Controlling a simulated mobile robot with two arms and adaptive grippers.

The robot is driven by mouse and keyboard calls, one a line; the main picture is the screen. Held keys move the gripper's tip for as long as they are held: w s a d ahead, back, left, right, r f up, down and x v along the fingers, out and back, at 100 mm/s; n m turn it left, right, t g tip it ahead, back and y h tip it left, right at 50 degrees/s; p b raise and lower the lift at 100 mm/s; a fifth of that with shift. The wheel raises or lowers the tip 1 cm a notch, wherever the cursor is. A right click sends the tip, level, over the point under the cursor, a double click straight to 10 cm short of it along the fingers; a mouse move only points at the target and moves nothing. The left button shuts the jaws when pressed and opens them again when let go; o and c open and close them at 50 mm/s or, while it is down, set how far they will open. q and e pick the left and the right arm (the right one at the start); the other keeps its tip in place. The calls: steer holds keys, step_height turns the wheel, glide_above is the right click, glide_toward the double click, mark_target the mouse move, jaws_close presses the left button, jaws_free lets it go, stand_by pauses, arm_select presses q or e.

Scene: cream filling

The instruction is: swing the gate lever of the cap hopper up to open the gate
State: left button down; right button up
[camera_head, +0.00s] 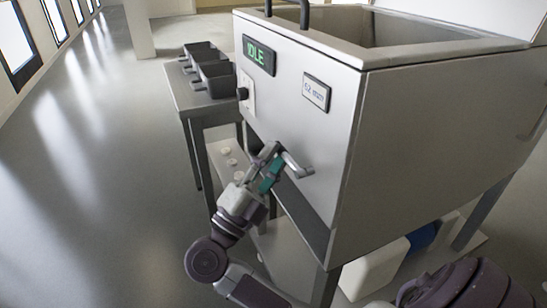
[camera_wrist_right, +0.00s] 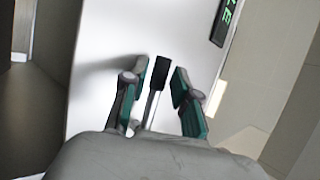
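The hopper (camera_head: 300,125) is a large pale metal box with an open top and a green IDLE display (camera_head: 258,54). My right gripper (camera_head: 268,167) is low in front of its front panel, beside a bent silver bar (camera_head: 296,164); contact there cannot be told. In the right wrist view, a thin metal lever with a black grip (camera_wrist_right: 160,72) stands between the two teal-padded fingers of this gripper (camera_wrist_right: 155,95). Gaps show on both sides of it, so the gripper is open. The lower end of the lever is hidden behind the wrist housing. My left gripper is not in view.
A side table (camera_head: 190,104) with several dark bins (camera_head: 213,78) stands left of the hopper. A black knob (camera_head: 242,93) sits on the panel's left edge. Small white discs (camera_head: 228,151) lie on a lower shelf. White and blue containers (camera_head: 374,268) are underneath. The left floor is clear.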

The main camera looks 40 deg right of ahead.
steer(key=shift+d+r, duration=0.1)
steer(key=shift+d, duration=0.05)
steer(key=shift+c, duration=0.3)
jaws_close()
